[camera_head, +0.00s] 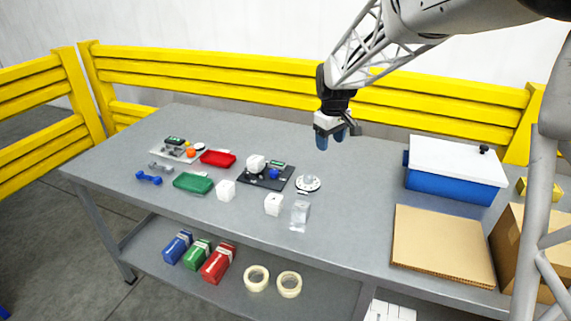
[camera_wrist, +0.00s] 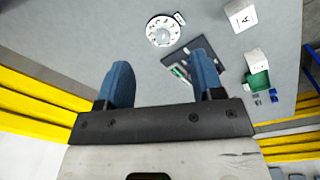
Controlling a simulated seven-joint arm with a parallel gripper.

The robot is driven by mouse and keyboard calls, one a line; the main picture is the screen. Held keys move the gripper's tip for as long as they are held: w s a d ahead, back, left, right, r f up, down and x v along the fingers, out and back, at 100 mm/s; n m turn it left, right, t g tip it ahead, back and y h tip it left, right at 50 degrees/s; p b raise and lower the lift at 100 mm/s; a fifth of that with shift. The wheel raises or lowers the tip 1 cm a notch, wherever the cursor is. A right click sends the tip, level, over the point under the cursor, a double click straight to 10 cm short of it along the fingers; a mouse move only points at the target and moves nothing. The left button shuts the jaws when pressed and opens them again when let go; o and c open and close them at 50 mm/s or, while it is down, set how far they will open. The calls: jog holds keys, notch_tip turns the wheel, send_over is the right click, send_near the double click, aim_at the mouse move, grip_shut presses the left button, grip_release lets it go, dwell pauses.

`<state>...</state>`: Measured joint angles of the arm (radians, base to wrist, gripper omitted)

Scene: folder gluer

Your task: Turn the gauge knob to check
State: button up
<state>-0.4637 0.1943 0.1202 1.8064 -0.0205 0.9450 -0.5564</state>
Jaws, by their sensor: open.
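A white round dial (camera_head: 308,183) with dark marks around its rim lies on the grey table, right of a dark panel. I take it to be the gauge knob, and it also shows in the wrist view (camera_wrist: 162,31), where its marks look like digits. My gripper (camera_head: 338,137) hangs above the table, up and to the right of the dial in the head view. In the wrist view, its two blue fingers (camera_wrist: 160,68) are apart with nothing between them. The dial lies beyond the fingertips, untouched. The dial's exact setting is too small to read.
The dark panel (camera_head: 250,180) carries a white block and a blue ball. White cubes (camera_head: 226,190), a clear block (camera_head: 299,215), a green tray (camera_head: 193,183) and a red tray (camera_head: 217,158) stand nearby. A blue box with white lid (camera_head: 455,160) and cardboard (camera_head: 443,246) occupy the right.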

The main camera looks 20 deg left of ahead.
jog(key=w+a+f+n, duration=0.35)
jog(key=a+f, duration=0.35)
jog(key=a, duration=0.5)
send_over(274, 171)
jog(key=shift+n, duration=0.45)
notch_tip(274, 171, down, 6)
jog(key=shift+s+a+r, duration=0.1)
jog(key=shift+f, duration=3.9)
jog(key=c, duration=0.9)
